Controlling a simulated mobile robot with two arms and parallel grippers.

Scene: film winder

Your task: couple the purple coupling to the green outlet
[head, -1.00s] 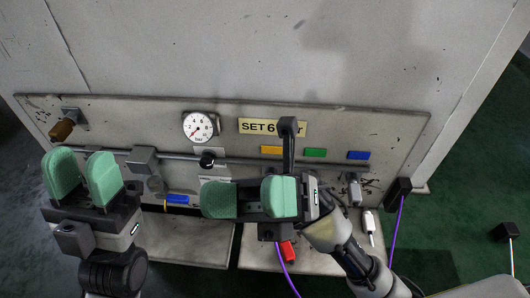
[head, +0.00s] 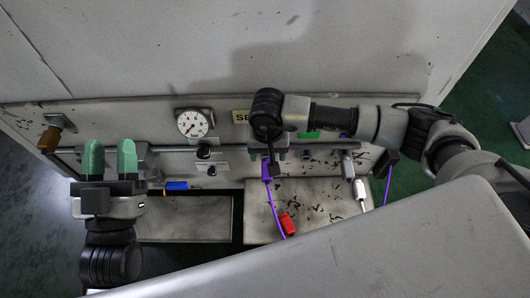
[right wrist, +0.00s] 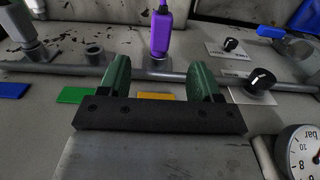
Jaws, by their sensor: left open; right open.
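The purple coupling (head: 266,171) stands at the panel's pipe, its purple hose hanging below. In the right wrist view, the purple coupling (right wrist: 161,32) is in line with the yellow tag (right wrist: 155,96), apparently on the outlet there; the exact joint is unclear. The green tag (right wrist: 75,95) lies beside it, with a short bare stub in line that looks like the green outlet (right wrist: 95,56). My right gripper (right wrist: 160,72) is open and empty, facing the purple coupling, which shows beyond the gap between its fingers. My left gripper (head: 110,152) is open and empty at the panel's left.
A red coupling (head: 287,224) lies on the right tray (head: 325,205). A white coupling (head: 360,190) hangs right of it. A gauge (head: 194,123), black knobs (right wrist: 262,79) and a blue-handled valve (right wrist: 272,33) are near the pipe. My right forearm crosses the panel's right half.

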